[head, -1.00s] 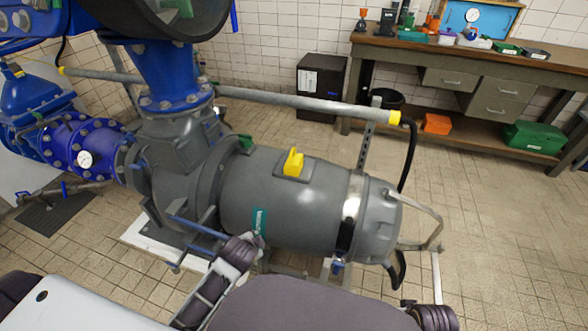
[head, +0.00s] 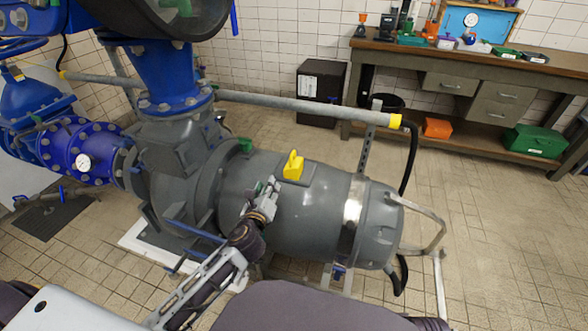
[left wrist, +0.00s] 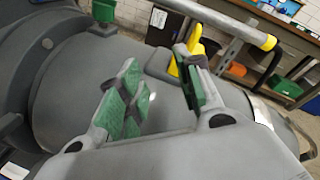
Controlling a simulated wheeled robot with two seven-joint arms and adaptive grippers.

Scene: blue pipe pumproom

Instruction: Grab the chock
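The yellow chock (head: 293,166) sits on a flat grey pad on top of the large grey motor housing (head: 330,215). My left gripper (head: 262,190) is over the housing, just left of and nearer than the chock in the head view. In the left wrist view the green-padded fingers (left wrist: 155,88) are apart with nothing between them. The chock (left wrist: 194,58) shows there beyond the right finger, which partly hides it. Whether finger and chock touch is unclear. My right gripper is outside the views.
A small green block (head: 245,146) sits at the housing's left end. A grey rail (head: 300,104) with a yellow end runs behind the housing. Blue pipework (head: 165,75) rises at the left. A workbench (head: 450,60) stands at the back; the tiled floor at right is clear.

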